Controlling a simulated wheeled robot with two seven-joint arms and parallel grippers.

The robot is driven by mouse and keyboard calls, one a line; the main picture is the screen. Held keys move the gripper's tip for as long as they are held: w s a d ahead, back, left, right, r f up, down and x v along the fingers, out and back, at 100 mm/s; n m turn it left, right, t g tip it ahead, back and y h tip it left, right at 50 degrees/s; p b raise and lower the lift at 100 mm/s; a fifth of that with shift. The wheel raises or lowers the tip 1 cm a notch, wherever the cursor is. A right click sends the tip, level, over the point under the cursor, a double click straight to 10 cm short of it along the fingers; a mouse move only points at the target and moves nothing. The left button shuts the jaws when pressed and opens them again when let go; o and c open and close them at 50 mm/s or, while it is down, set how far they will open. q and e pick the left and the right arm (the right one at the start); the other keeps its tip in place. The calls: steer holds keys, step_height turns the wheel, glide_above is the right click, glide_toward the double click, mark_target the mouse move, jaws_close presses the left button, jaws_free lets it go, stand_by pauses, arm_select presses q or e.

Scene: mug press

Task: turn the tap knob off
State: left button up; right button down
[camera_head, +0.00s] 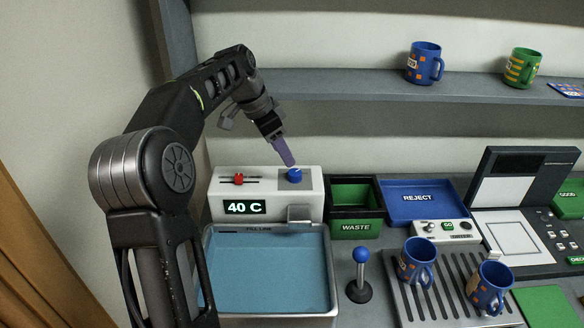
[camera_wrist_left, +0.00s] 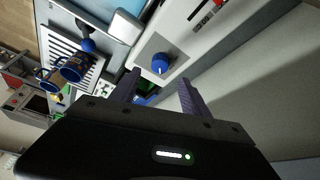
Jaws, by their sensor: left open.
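The blue tap knob (camera_head: 294,175) sits on top of the white tap unit (camera_head: 312,208), at its right side. A red slider (camera_head: 238,179) and a "40 C" display are on the same unit. My left gripper (camera_head: 288,160) is just above the knob, with its fingers pointing down at it. In the left wrist view the knob (camera_wrist_left: 160,64) shows just beyond the two fingers (camera_wrist_left: 160,82), which stand apart with nothing between them. The knob has a pale mark on it. I cannot tell from the views whether a finger touches it. My right gripper is not in view.
A basin (camera_head: 268,270) of blue water lies in front of the tap unit. A waste bin (camera_head: 354,228), a reject tray (camera_head: 416,216) and a blue-knobbed lever (camera_head: 361,256) are to the right. Two blue mugs (camera_head: 418,262) stand on a rack. A shelf (camera_head: 340,84) runs behind.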

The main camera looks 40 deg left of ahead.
mark_target(294, 173)
arm_select(q)
steer(key=p+x, duration=0.1)
steer(key=x, duration=0.6)
steer(key=shift+w+f+p, duration=0.15)
steer(key=shift+f+p, duration=0.1)
steer(key=shift+p, duration=0.1)
jaws_close()
